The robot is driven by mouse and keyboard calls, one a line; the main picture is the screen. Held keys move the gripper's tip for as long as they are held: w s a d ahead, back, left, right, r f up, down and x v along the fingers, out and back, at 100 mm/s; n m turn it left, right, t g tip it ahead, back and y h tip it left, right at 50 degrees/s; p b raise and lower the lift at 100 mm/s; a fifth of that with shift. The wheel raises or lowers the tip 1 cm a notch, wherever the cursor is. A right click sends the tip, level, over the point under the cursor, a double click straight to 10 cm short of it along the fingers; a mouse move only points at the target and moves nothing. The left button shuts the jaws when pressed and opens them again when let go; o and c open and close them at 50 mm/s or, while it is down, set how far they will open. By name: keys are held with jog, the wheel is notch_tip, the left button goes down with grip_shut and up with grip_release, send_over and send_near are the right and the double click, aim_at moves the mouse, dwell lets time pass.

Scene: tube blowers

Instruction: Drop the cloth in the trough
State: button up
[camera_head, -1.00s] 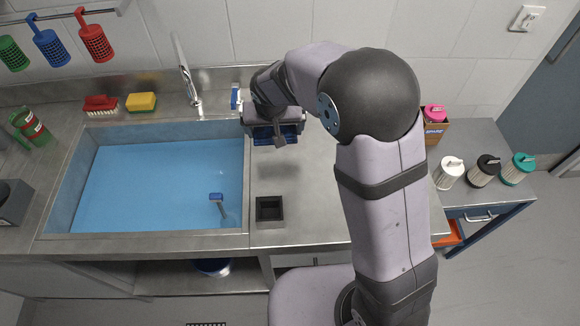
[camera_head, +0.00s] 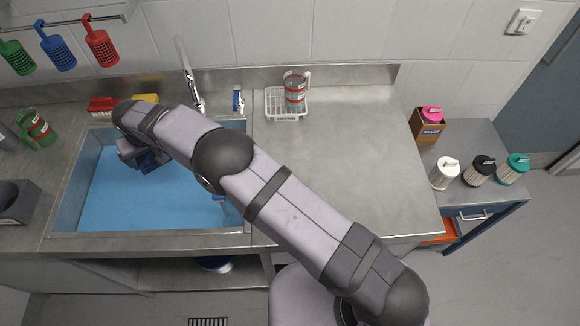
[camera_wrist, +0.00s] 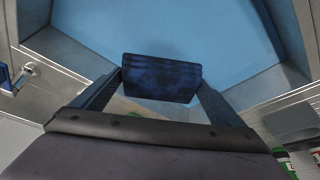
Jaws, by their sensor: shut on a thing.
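My gripper (camera_head: 140,154) is over the left part of the trough (camera_head: 110,215), a steel basin with a blue inside. It is shut on a dark blue folded cloth (camera_head: 150,163). In the wrist view the cloth (camera_wrist: 161,70) hangs between the two fingers of my gripper (camera_wrist: 161,82), with the blue trough floor (camera_wrist: 225,35) beyond it. The cloth looks clear of the floor; its exact height is hard to tell. My arm hides the trough's right part and some of its back edge.
A tap (camera_head: 187,75) stands behind the trough. A red brush (camera_head: 102,105) and a partly hidden yellow sponge (camera_head: 146,98) lie on the back ledge. A white rack (camera_head: 272,103) holds a jar (camera_head: 295,88). The worktop (camera_head: 350,150) to the right is mostly clear.

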aim_at(153, 162)
jog(key=shift+s+a, duration=0.4)
jog(key=shift+a, duration=0.4)
jog(key=shift+f, duration=0.15)
jog(key=shift+f+b, duration=1.35)
jog(key=shift+f, duration=1.5)
jog(key=o, duration=0.8)
jog(key=shift+r, duration=0.15)
jog(key=shift+b+v, duration=1.45)
jog(key=shift+v, duration=2.1)
